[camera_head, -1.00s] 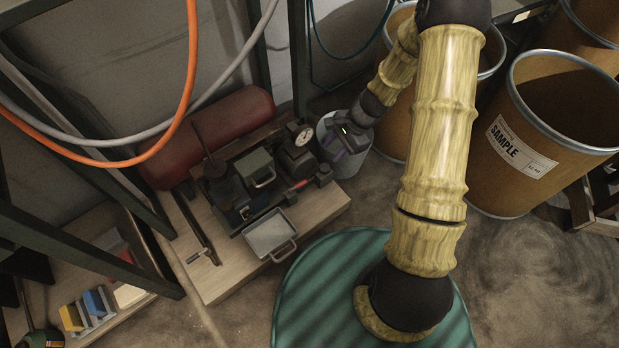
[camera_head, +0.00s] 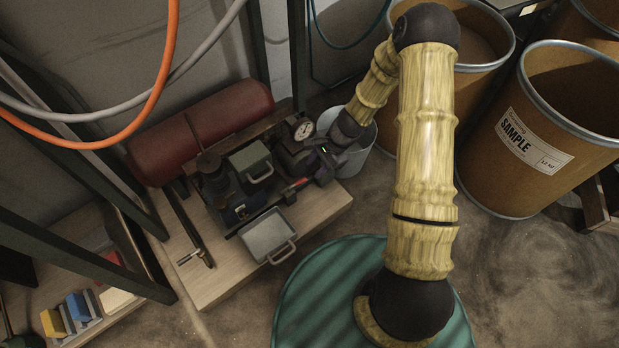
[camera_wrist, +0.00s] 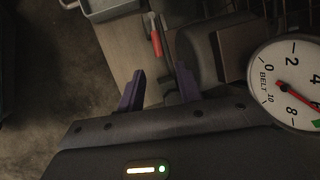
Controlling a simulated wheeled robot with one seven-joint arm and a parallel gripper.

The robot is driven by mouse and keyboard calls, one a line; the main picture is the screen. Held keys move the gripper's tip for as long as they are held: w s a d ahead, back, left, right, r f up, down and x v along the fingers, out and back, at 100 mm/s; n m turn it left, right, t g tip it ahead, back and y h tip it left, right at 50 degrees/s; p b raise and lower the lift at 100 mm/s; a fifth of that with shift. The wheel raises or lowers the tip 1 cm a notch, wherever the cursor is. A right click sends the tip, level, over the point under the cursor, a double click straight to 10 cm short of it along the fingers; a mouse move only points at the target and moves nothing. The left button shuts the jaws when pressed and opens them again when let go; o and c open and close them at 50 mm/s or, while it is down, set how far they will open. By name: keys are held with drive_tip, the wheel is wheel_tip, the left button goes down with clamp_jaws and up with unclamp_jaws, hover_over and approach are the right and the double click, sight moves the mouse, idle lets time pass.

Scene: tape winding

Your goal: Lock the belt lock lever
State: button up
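The belt lock lever, with a red handle (camera_head: 299,182), is on the right side of the machine on the wooden board. In the wrist view the red handle (camera_wrist: 155,40) is above and beyond my fingertips, apart from them. My gripper (camera_wrist: 159,88) is open, with its two purple fingers spread and nothing clearly held between them. In the head view my gripper (camera_head: 320,160) is at the right end of the machine, close to the lever; its fingertips are hard to make out there. The round BELT gauge (camera_wrist: 289,88) shows at right, its red needle pointing toward lower right.
A grey tray with a handle (camera_head: 268,236) is at the machine's front. A red cylinder (camera_head: 200,130) lies behind. A pale bucket (camera_head: 357,160) stands just right of my gripper. Brown drums (camera_head: 535,150) stand at right. Orange and grey hoses (camera_head: 165,75) hang at upper left.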

sight(306, 178)
drive_tip(key=b+x, duration=0.2)
drive_tip(key=x, duration=0.3)
drive_tip(key=shift+a+f+b, duration=0.15)
drive_tip(key=shift+f+b, duration=0.15)
drive_tip(key=shift+r, duration=0.1)
clamp_jaws()
